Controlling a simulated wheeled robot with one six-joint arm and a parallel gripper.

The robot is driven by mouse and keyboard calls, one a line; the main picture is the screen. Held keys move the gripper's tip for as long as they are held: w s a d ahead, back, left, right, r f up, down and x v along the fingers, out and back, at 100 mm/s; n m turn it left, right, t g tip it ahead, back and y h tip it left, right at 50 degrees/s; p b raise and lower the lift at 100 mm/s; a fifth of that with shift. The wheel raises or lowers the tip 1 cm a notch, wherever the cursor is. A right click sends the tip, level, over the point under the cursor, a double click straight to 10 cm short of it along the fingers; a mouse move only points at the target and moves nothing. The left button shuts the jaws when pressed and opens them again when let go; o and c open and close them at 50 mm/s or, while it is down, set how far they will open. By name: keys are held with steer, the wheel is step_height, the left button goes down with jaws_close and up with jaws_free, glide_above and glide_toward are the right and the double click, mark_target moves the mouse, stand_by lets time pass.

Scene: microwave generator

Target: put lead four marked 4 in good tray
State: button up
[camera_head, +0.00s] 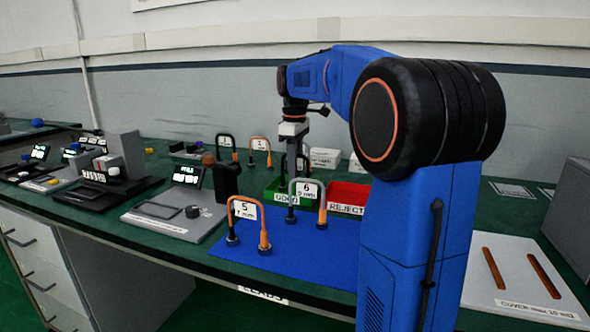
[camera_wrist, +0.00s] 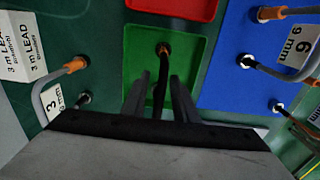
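The green GOOD tray (camera_head: 275,193) stands beside the red REJECT tray (camera_head: 349,192) in the head view. My gripper (camera_head: 294,170) points down over the green tray. In the wrist view, my gripper (camera_wrist: 159,80) has its two fingers apart, above the green tray (camera_wrist: 195,60). A dark lead (camera_wrist: 161,72) with an orange and black plug end shows over the green tray, between the fingers, with visible gaps on both sides. Its number is not visible, so I cannot tell whether it is lead four. No label marked 4 shows in either view.
Lead 5 (camera_head: 231,219) and lead 6 (camera_head: 324,205) stand on the blue mat (camera_head: 275,250). Leads marked 1 (camera_head: 219,141) and 2 (camera_head: 268,153) stand behind. Lead 3 (camera_wrist: 41,103) is left of the green tray in the wrist view, near white boxes (camera_wrist: 38,45).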

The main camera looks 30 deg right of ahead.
steer(key=shift+r, duration=3.9)
